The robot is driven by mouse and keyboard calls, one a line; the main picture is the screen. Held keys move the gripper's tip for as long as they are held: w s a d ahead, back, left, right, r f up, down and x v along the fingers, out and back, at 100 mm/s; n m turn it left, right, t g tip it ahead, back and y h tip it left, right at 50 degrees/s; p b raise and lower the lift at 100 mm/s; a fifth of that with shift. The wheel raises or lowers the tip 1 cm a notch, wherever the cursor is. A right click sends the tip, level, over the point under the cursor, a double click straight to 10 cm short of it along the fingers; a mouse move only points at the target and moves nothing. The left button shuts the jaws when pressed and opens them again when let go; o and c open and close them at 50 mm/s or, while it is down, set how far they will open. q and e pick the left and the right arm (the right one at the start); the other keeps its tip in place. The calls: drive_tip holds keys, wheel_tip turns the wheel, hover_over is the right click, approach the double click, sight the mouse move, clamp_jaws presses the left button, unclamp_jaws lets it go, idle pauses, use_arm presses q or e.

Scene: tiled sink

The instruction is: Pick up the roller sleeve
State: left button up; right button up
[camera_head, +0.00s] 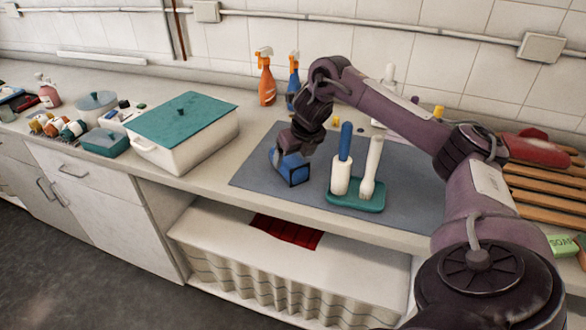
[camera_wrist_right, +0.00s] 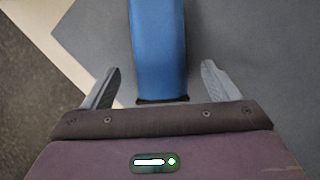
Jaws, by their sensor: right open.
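The blue piece that I take for the roller sleeve (camera_head: 293,173) is on the grey mat in the head view, below my right gripper (camera_head: 288,158). In the right wrist view the blue sleeve (camera_wrist_right: 157,50) runs from the top edge down to a dark end between the fingers. My right gripper (camera_wrist_right: 160,88) is open, with a finger on each side of the sleeve. Gaps show on both sides, so neither finger appears to touch it. My gripper hides part of the sleeve in the head view. My left gripper is not in view.
A teal stand (camera_head: 357,202) with a blue-handled tool (camera_head: 345,145) and a white brush (camera_head: 372,165) is just right of the sleeve. A white box with a teal lid (camera_head: 182,118) stands left. Spray bottles (camera_head: 266,80) stand behind. The mat's (camera_head: 250,178) front left is clear.

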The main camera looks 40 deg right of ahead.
sight(293, 159)
drive_tip(key=p+x, duration=0.1)
drive_tip(key=x, duration=0.3)
drive_tip(key=shift+s, duration=0.1)
drive_tip(key=shift+f, duration=0.25)
drive_tip(key=c, duration=1.2)
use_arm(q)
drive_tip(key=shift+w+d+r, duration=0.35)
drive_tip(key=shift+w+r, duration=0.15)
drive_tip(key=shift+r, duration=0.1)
